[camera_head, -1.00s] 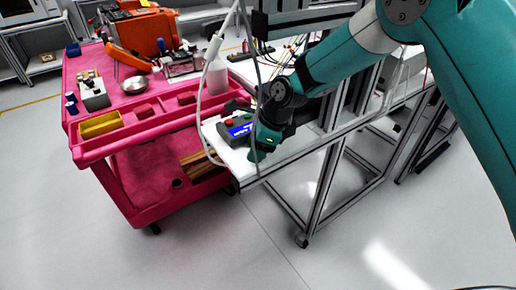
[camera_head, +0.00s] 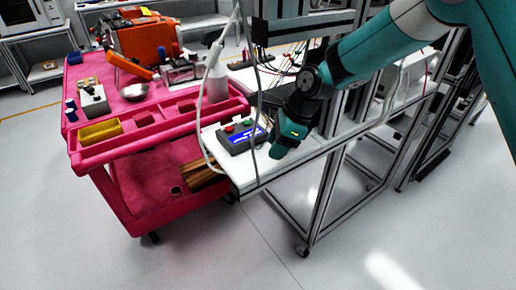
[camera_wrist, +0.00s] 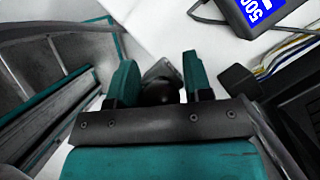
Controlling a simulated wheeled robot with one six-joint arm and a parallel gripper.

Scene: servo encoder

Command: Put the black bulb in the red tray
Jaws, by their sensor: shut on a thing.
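My gripper (camera_wrist: 161,82) has teal fingers on both sides of a dark, rounded black bulb (camera_wrist: 160,92) in the wrist view. It is shut on the bulb, and a grey angular piece shows just beyond it. In the head view my gripper (camera_head: 284,148) is over the white tabletop, right of the dark control box; the bulb cannot be made out there. A pinkish-red cart (camera_head: 150,168) stands at the left with a compartmented tray edge (camera_head: 205,118) along its front. No separate red tray can be made out with certainty.
The control box (camera_head: 241,136) with a blue display sits by the white table's edge (camera_head: 262,182). A white cable hangs near it. Metal frame posts stand at the right.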

